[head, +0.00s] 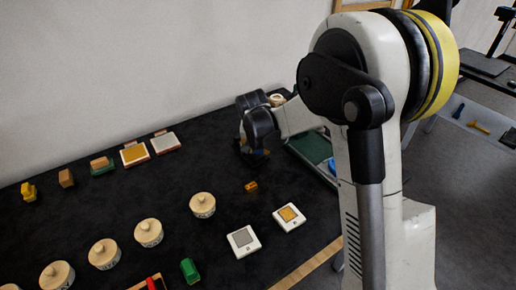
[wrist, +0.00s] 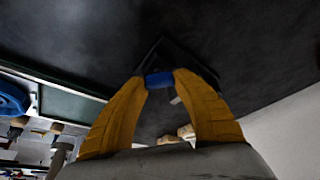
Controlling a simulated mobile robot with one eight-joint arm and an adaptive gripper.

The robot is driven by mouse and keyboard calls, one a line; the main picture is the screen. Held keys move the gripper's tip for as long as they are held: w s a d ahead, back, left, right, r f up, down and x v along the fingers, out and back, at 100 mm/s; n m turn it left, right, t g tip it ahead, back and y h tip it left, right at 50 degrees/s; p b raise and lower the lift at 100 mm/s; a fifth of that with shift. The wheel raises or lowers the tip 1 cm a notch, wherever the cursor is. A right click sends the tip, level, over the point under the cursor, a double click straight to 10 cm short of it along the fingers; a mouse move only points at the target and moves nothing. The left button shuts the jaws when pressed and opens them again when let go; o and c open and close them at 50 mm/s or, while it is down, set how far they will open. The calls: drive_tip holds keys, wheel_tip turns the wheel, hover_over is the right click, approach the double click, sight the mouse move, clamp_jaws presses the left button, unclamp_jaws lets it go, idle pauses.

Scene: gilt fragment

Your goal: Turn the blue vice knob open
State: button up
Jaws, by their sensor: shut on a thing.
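The blue vice knob (wrist: 159,80) is between the fingertips of my gripper (wrist: 160,82) in the wrist view. The two orange fingers are shut on it, one on each side. A dark square base (wrist: 196,62) shows just behind the knob on the black table. In the head view my gripper (head: 256,155) is low at the far side of the table, mostly hidden by my own arm. The knob is too small there to tell clearly.
A green tray (head: 314,148) lies right of my gripper. A small orange block (head: 251,186) lies in front. Several round wooden-lidded pots, such as one (head: 203,204), two square tiles (head: 243,241) (head: 289,217) and a green block (head: 189,269) stand nearer. The black table between is clear.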

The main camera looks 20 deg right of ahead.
drive_tip(key=n+y, duration=0.2)
drive_tip(key=n, duration=0.3)
drive_tip(key=shift+n, duration=0.3)
drive_tip(key=n+y, duration=0.1)
drive_tip(key=n, duration=0.2)
drive_tip(key=n+y+p, duration=0.1)
drive_tip(key=n, duration=0.2)
drive_tip(key=shift+y, duration=0.3)
drive_tip(key=n+g, duration=0.1)
drive_tip(key=n, duration=0.2)
drive_tip(key=n+g+y, duration=0.1)
drive_tip(key=n, duration=0.1)
drive_tip(key=shift+n, duration=0.4)
drive_tip(key=n+g, duration=0.1)
drive_tip(key=n, duration=0.1)
drive_tip(key=n+g+p, duration=0.1)
drive_tip(key=n, duration=0.2)
drive_tip(key=shift+y, duration=0.3)
drive_tip(key=shift+n, duration=0.3)
